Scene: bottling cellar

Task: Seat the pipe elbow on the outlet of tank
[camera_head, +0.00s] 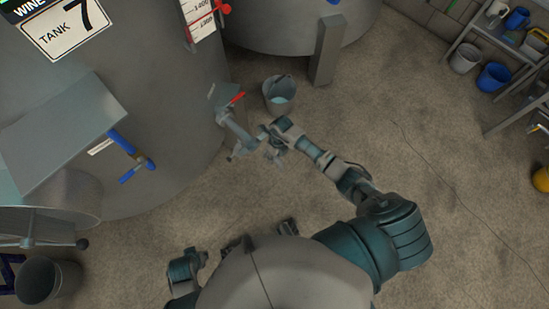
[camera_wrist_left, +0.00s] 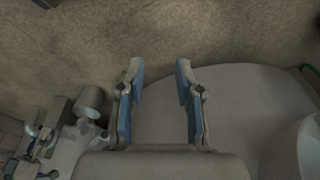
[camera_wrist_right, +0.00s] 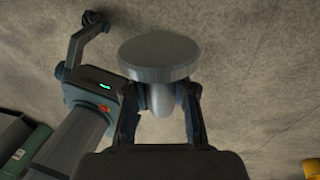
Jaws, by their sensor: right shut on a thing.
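My right gripper (camera_head: 273,142) is in front of the big grey tank (camera_head: 165,75) marked 7. In the right wrist view, it (camera_wrist_right: 163,98) is shut on the grey pipe elbow (camera_wrist_right: 158,55), whose wide round flange faces the camera. In the head view, grey metal beside the gripper is too small to separate clearly into elbow and pipe. A grey outlet pipe (camera_head: 236,127) with a red handle slants down close to the gripper; whether it touches the elbow I cannot tell. My left gripper (camera_wrist_left: 158,78) is open and empty in the left wrist view.
A grey bucket (camera_head: 279,95) stands on the floor just beyond my right gripper. A blue-handled valve (camera_head: 132,153) juts from the tank at left. A dark bucket (camera_head: 40,280) is at lower left. Shelves (camera_head: 500,40) with buckets stand at upper right. The floor at right is mostly clear.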

